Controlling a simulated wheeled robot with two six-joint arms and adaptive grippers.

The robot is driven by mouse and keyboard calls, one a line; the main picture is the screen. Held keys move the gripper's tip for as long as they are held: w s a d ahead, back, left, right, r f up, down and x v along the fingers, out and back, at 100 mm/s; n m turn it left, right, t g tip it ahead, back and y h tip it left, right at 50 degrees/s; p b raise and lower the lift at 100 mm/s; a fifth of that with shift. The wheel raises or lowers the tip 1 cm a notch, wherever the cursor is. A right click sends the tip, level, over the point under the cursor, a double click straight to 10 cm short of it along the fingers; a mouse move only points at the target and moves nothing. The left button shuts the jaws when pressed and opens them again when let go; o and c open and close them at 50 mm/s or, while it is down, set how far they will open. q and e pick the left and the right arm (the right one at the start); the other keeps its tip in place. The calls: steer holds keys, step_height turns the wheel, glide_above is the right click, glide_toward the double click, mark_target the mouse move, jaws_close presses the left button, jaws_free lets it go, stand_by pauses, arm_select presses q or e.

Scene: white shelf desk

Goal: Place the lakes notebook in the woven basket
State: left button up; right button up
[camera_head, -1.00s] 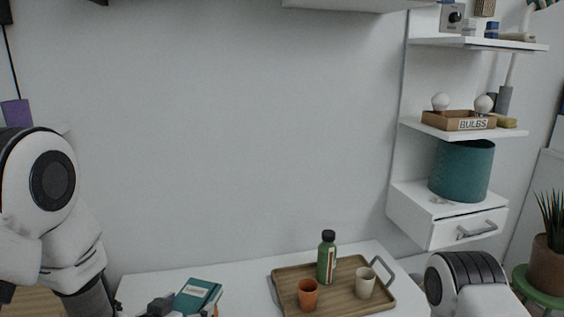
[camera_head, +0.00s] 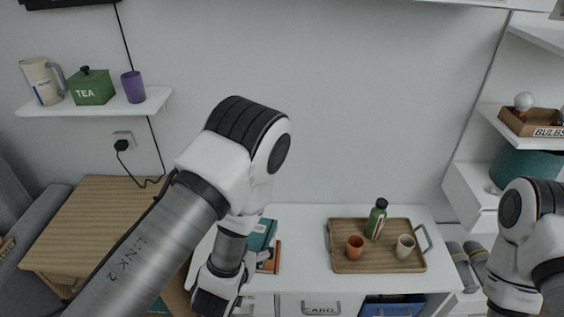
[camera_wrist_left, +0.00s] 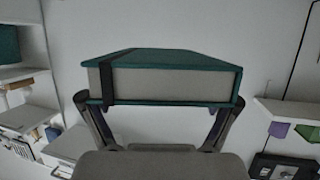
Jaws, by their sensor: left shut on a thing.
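A teal notebook with a dark elastic band (camera_wrist_left: 165,85) is between the two fingers of my left gripper (camera_wrist_left: 160,100) in the left wrist view. The gripper is shut on it. In the head view the teal cover (camera_head: 261,235) shows just beyond my left gripper (camera_head: 248,263), partly hidden by my left arm. Its cover picture cannot be read, so I cannot tell whether it shows lakes. No woven basket can be made out. My right arm is at the right edge of the head view; its gripper is out of view.
An orange-brown book (camera_head: 272,258) is beside the notebook over the white desk (camera_head: 300,225). A wooden tray (camera_head: 343,264) with a green bottle (camera_head: 376,219), an orange cup (camera_head: 355,247) and a cream mug (camera_head: 405,246) stands to the right. A wooden table (camera_head: 85,225) is at left.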

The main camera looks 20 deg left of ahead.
arm_select(q)
steer(key=shift+f, duration=0.1)
steer(key=shift+s+d+f+m+h, duration=0.1)
steer(key=shift+d+f+m+h, duration=0.1)
steer(key=shift+d+m+h, duration=0.65)
steer(key=s+a+f+n+y+b, duration=0.1)
steer(key=a+f+y+b, duration=0.1)
steer(key=a+f+b, duration=0.8)
steer(key=s+a+f+n+y+b, duration=0.1)
steer(key=a+f+n+y+b, duration=0.1)
steer(key=a+f+b, duration=0.9)
step_height(320, 180, down, 8)
steer(key=b, duration=0.7)
steer(key=shift+s, duration=0.35)
steer(key=shift+n, duration=0.25)
